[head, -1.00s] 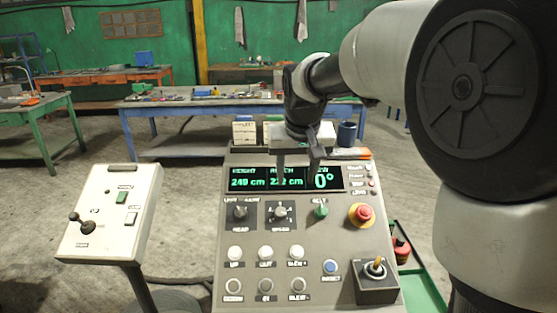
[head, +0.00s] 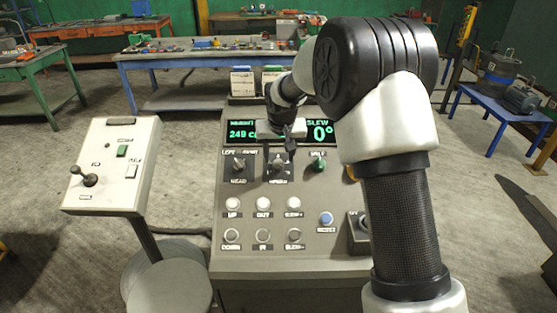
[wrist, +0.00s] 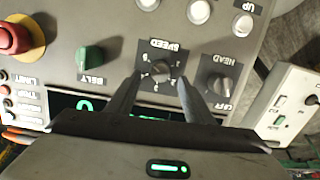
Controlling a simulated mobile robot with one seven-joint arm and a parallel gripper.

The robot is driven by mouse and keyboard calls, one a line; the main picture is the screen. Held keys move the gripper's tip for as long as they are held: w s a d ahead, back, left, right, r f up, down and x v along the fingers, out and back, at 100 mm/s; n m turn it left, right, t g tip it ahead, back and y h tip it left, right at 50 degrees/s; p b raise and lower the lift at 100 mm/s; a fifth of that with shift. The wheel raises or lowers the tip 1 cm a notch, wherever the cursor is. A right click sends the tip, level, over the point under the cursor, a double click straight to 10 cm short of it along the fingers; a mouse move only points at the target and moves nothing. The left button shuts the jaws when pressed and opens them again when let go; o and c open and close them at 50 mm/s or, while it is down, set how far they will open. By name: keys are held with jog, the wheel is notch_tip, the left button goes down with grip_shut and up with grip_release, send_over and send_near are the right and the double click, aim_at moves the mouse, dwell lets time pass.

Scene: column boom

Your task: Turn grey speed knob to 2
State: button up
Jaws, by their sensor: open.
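The grey speed knob (wrist: 158,70) sits on a dark plate marked SPEED, with small numbers around it, in the wrist view. It also shows in the head view (head: 278,166), on the sloped console, partly covered by my gripper. The number it points at is too small to read surely. My gripper (wrist: 159,82) is open and empty, its fingers on either side of the knob's near part in the wrist view. I cannot tell how far the tips are above the panel. In the head view my gripper (head: 289,143) is just behind the knob, over the display's lower edge.
The HEAD knob (head: 239,164) and green BELT knob (head: 319,165) flank the speed knob closely. White push buttons (head: 263,204) lie below. A red emergency button (wrist: 12,38) shows in the wrist view. A joystick pedestal (head: 108,165) stands at left.

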aim_at(278, 163)
jog(key=shift+x, duration=1.85)
jog(key=c, duration=1)
jog(key=shift+c, duration=0.2)
